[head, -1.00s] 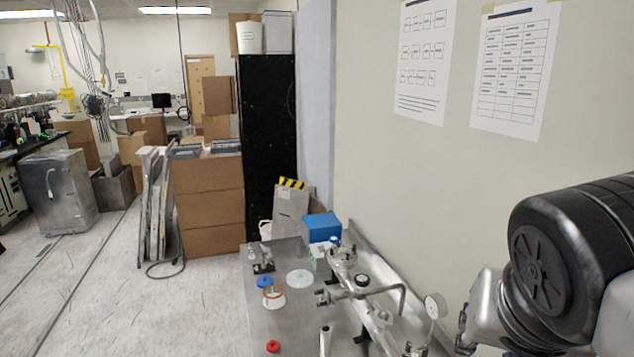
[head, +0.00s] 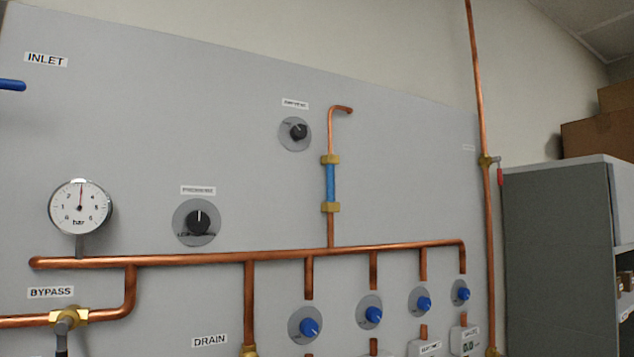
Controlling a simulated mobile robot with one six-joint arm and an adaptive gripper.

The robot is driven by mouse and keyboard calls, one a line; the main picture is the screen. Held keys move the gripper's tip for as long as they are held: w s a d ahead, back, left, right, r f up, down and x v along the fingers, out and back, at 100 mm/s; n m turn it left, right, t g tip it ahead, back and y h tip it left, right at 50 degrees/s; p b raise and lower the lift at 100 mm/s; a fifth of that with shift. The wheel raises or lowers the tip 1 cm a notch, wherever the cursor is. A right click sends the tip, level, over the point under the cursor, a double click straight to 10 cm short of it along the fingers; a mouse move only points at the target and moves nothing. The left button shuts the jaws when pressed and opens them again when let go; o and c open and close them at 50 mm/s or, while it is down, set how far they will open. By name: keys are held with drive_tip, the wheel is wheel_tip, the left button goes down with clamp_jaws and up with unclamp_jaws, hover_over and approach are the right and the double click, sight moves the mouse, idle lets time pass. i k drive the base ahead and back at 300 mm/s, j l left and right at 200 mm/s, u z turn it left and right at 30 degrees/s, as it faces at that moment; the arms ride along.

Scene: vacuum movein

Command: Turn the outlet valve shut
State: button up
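No label reading "outlet" can be made out in the head view. A brass valve (head: 487,160) sits on the vertical copper pipe (head: 479,90) at the right edge of the grey panel (head: 400,150). A small label (head: 468,147) left of this valve is too faint to read. A brass bypass valve (head: 70,318) with a grey handle shows at the lower left, under its label. A drain valve (head: 248,350) is cut off at the bottom edge. My gripper is not in view.
A pressure gauge (head: 80,207), black knobs (head: 199,221) and several blue knobs (head: 310,327) stand out from the panel. A horizontal copper pipe (head: 200,258) crosses it. A grey cabinet (head: 560,250) with cardboard boxes (head: 600,130) on top stands right of the vertical pipe.

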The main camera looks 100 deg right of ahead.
sight(497, 158)
drive_tip(key=z, duration=4.3)
drive_tip(key=i+l+z, duration=0.15)
